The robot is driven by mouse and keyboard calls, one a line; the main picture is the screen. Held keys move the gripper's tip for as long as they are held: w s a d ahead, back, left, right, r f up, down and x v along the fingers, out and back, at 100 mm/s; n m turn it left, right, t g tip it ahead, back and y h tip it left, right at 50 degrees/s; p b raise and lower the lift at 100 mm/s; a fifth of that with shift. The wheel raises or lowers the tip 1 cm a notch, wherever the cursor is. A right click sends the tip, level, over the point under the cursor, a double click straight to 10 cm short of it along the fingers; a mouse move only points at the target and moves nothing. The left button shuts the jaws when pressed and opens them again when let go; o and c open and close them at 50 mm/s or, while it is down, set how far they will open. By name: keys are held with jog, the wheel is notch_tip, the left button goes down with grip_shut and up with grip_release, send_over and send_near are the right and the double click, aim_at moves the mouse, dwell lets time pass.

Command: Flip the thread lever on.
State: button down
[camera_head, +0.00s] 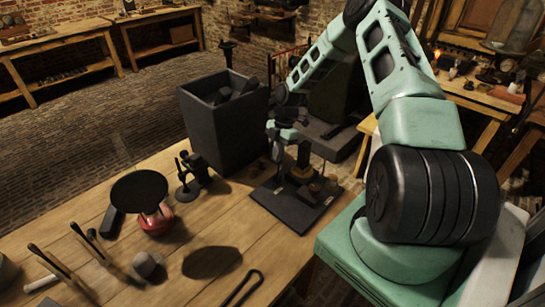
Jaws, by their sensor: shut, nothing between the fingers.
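A device on a dark square base (283,212) stands at the right end of the wooden table, with a brass-coloured upright part (304,158) on it. It looks like the thing that bears the thread lever, but the lever is too small and dark to make out. My gripper (277,154) is small in view, just above and left of the brass part. Its fingers are shut, with nothing seen between them. I cannot tell whether it touches the device.
A tall dark bin (222,135) with dark blocks stands close behind and left of the device. A small black stand (192,178), a black disc (139,191) over a red base (155,221), and upright rods (91,246) crowd the left of the table (225,222). Bare wood lies between.

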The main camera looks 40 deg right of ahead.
jog(key=shift+d+f, duration=0.1)
jog(key=shift+d, duration=0.25)
jog(key=shift+r, duration=0.2)
jog(key=shift+r+p, duration=0.6)
jog(key=shift+r, duration=0.1)
